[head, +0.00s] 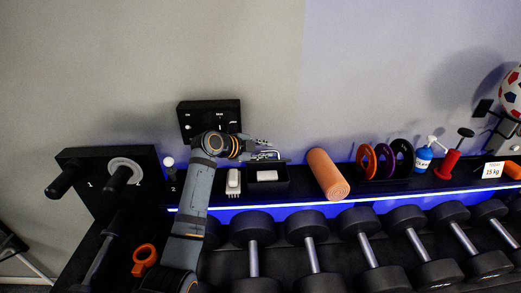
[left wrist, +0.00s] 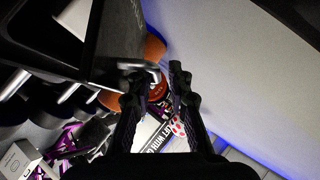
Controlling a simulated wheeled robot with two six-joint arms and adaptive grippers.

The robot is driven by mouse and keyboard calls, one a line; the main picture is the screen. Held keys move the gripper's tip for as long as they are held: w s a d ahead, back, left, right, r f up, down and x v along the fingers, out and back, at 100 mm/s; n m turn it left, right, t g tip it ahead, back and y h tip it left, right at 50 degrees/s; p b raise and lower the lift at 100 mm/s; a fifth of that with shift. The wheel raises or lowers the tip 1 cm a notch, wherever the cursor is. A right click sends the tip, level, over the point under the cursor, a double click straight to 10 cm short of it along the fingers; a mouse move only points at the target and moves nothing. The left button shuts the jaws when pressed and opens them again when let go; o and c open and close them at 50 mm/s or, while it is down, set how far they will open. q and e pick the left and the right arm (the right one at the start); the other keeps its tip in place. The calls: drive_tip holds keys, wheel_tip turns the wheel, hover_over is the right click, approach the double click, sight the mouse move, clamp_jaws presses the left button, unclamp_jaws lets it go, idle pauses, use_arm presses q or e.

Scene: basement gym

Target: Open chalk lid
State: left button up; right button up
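The chalk box (head: 284,184) is a small black box on the shelf in the head view. A white block (head: 267,175) shows inside it, so its top looks at least partly open. A silver handle (head: 268,154) shows at its back edge, apparently on the lid; the lid itself is hard to make out. My left gripper (head: 264,142) is just behind and above the handle. In the left wrist view its fingers (left wrist: 157,80) are apart, with a silver bar beside the left finger; I cannot tell if they touch. A dark box fills the upper left there. My right gripper is not in view.
A white-topped item (head: 233,182) stands left of the box, close to my arm. An orange foam roller (head: 327,174) lies to the right. A black wall panel (head: 209,117) is behind my wrist. Dumbbells (head: 308,226) line the rack below. Open space lies above the shelf.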

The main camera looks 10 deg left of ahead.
use_arm(q)
drive_tip(key=v, duration=1.2)
drive_tip(key=shift+f, duration=0.1)
